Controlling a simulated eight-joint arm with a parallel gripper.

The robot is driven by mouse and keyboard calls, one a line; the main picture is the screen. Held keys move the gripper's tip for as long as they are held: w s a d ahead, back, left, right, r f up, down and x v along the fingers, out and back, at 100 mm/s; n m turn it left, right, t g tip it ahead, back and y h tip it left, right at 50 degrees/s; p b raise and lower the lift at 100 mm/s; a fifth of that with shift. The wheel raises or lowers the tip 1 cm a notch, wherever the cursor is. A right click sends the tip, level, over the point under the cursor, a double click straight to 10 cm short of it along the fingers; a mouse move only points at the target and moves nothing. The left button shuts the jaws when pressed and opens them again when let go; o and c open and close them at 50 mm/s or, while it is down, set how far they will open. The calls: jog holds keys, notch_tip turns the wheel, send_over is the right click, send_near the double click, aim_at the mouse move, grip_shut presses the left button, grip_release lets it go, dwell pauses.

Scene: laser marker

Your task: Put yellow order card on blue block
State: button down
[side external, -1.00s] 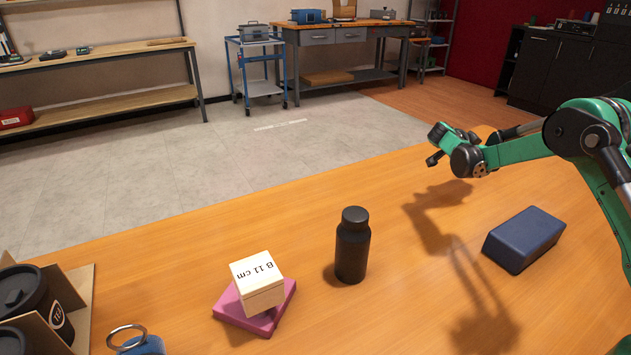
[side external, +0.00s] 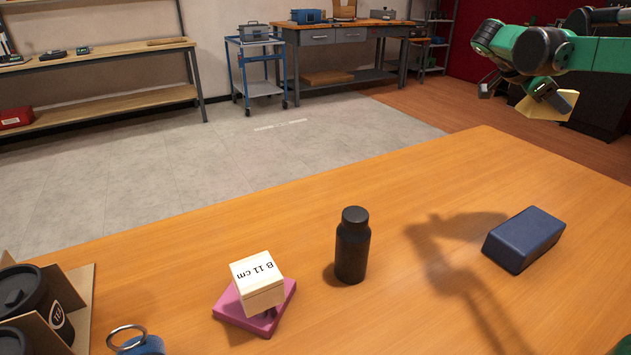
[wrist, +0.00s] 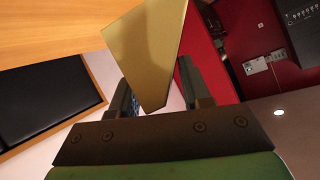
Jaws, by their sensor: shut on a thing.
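My gripper (side external: 546,92) is raised above the far right part of the table in the side view. It is shut on the yellow order card (side external: 541,106), which hangs tilted below the fingers. In the wrist view the yellow card (wrist: 148,50) stands between the two fingers of my gripper (wrist: 160,95). The blue block (side external: 524,239) lies flat on the right of the wooden table, well below and apart from the card. Its top is bare.
A black bottle (side external: 352,246) stands mid-table. Left of it, a wooden block marked "B 11 cm" (side external: 257,282) rests on a pink block (side external: 233,312). A cardboard box (side external: 82,290) with black cups is at far left, near a ring-topped blue object (side external: 140,345). The table around the blue block is clear.

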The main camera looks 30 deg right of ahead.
aim_at(532, 232)
jog(key=s+a+m+g+y, duration=0.1)
jog(key=s+a+m+g, duration=0.15)
jog(key=s, duration=0.45)
jog(key=f, duration=1.8)
jog(key=shift+w+a+f, duration=0.2)
jog(key=shift+f, duration=0.15)
jog(key=shift+f, duration=0.1)
jog(key=shift+c, duration=2)
grip_release()
